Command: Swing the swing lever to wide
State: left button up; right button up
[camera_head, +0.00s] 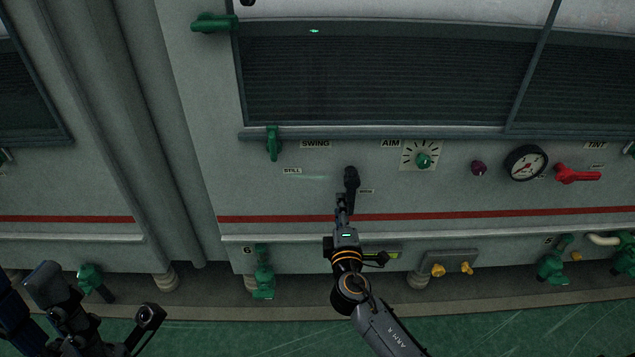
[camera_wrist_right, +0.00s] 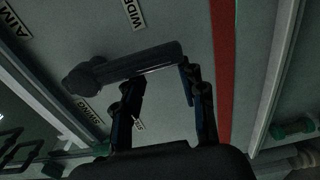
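The swing lever (camera_head: 351,180) is a black handle on the grey machine front, below and right of the SWING label (camera_head: 315,144). It hangs roughly downward from its pivot, between the STILL label (camera_head: 292,170) and the small WIDE label (camera_head: 367,191). My right gripper (camera_head: 344,207) is at the lever's lower end. In the right wrist view, the lever (camera_wrist_right: 130,65) crosses in front of the parted fingers of my right gripper (camera_wrist_right: 163,78). I cannot tell whether they touch it. My left gripper (camera_head: 105,325) is dark and partly shown at the lower left, away from the lever.
A green AIM knob (camera_head: 423,160), a gauge (camera_head: 525,163) and a red handle (camera_head: 578,174) are to the right on the panel. A green handle (camera_head: 273,143) is left of the SWING label. Green valves (camera_head: 263,275) and yellow taps (camera_head: 452,269) sit below.

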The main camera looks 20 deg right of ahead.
jog(key=shift+s+d+r, duration=0.1)
jog(key=shift+d+r, duration=0.15)
jog(key=shift+d, duration=0.15)
jog(key=v, duration=0.7)
jog(key=shift+a, duration=0.15)
